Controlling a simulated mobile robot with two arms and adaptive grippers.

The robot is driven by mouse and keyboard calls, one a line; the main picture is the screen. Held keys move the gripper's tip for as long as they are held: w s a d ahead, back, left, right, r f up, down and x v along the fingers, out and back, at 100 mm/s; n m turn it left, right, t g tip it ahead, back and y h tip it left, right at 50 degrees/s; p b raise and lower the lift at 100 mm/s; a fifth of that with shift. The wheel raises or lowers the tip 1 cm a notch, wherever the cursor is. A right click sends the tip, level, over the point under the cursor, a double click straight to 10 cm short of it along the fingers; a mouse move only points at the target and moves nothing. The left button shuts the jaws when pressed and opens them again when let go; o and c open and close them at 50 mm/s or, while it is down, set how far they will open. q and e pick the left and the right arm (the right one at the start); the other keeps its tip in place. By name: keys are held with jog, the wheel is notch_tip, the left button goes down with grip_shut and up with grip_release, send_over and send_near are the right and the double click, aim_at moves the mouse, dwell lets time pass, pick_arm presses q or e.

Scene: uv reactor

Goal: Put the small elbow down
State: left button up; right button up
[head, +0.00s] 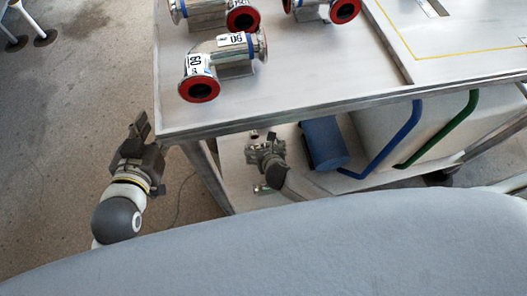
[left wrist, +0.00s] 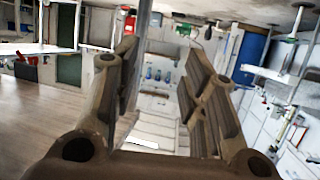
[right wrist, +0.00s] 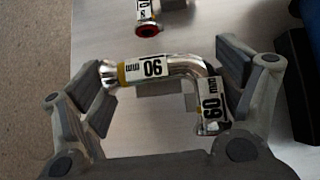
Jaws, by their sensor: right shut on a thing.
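The small elbow (right wrist: 183,68) is a shiny metal bent pipe with white labels reading 90 and 60 mm. In the right wrist view it lies between the fingers of my right gripper (right wrist: 178,88), which is shut on it. In the head view my right gripper (head: 266,158) is low over the lower shelf (head: 234,168), below the table top's front edge, and mostly hides the elbow. I cannot tell whether the elbow touches the shelf. My left gripper (head: 140,140) is open and empty, left of the table; its spread fingers show in the left wrist view (left wrist: 158,85).
Another red-ended elbow (right wrist: 155,20) lies beyond the held one. A blue cylinder (head: 325,143) is right of my right gripper. Larger red-ended elbows (head: 228,55) stand on the table top (head: 320,80). Blue (head: 395,140) and green (head: 445,130) bent bars are at right.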

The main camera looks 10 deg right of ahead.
jog(key=shift+b+x, duration=0.35)
jog(key=shift+x, duration=0.5)
jog(key=shift+w+d+f+b, duration=0.1)
jog(key=shift+w+f+b, duration=0.1)
jog(key=shift+f+b, duration=1.15)
jog(key=shift+f, duration=0.4)
pick_arm(q)
notch_tip(320, 180, up, 16)
jog(key=d+t+h, duration=0.2)
jog(key=t+h, duration=0.1)
jog(key=t, duration=0.7)
jog(key=shift+s, duration=0.45)
jog(key=shift+r, duration=0.15)
pick_arm(e)
jog(key=shift+f, duration=0.1)
jog(key=o, duration=1.1)
jog(key=shift+f, duration=0.1)
pick_arm(q)
jog(key=shift+s+r, duration=0.15)
